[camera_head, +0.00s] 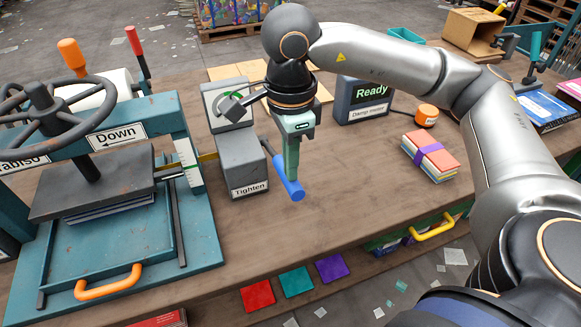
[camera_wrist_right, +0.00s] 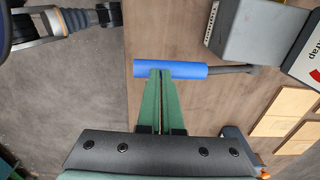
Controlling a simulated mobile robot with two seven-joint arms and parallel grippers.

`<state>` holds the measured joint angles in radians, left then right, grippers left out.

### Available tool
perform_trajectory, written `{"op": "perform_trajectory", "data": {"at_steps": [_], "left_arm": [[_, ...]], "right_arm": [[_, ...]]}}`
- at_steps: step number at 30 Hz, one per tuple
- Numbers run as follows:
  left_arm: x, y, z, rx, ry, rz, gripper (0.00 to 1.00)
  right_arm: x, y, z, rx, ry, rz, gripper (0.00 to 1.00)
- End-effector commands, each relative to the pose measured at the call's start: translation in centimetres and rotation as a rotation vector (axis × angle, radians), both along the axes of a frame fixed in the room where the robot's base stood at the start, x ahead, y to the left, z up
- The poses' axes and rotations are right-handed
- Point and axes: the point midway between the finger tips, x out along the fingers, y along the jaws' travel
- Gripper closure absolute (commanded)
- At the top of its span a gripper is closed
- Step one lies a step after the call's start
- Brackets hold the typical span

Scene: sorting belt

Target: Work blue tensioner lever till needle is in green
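The blue tensioner lever (camera_head: 289,182) sticks out from the right side of the grey tensioner box (camera_head: 242,165) labelled "Tighten". In the right wrist view its blue handle (camera_wrist_right: 190,69) lies crosswise at the fingertips, on a dark rod. My right gripper (camera_head: 292,168) points down at the handle. In the wrist view its green fingers (camera_wrist_right: 161,75) are together, side by side along the handle, not around it. Whether they touch it, I cannot tell. The gauge (camera_head: 215,92) above the box shows part of a green arc; my wrist hides much of the dial, and I cannot make out the needle.
A teal press (camera_head: 195,225) with a handwheel stands left, close to the tensioner. A "Ready" display (camera_head: 365,98), an orange button (camera_head: 427,113) and a strapped book bundle (camera_head: 431,158) lie to the right. The bench in front of the lever is clear.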

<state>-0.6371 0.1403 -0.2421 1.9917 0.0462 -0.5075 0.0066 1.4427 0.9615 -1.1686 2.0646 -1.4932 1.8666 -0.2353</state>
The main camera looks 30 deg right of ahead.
Motion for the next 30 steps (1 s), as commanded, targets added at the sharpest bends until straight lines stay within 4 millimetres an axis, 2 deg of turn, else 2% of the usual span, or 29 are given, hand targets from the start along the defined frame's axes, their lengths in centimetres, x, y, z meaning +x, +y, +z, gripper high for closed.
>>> {"op": "perform_trajectory", "data": {"at_steps": [30], "left_arm": [[0.2,-0.5,-1.7,-0.004,0.0,-0.013,0.5]], "right_arm": [[0.0,0.0,-2.7,-0.001,0.0,-0.001,1.0]]}}
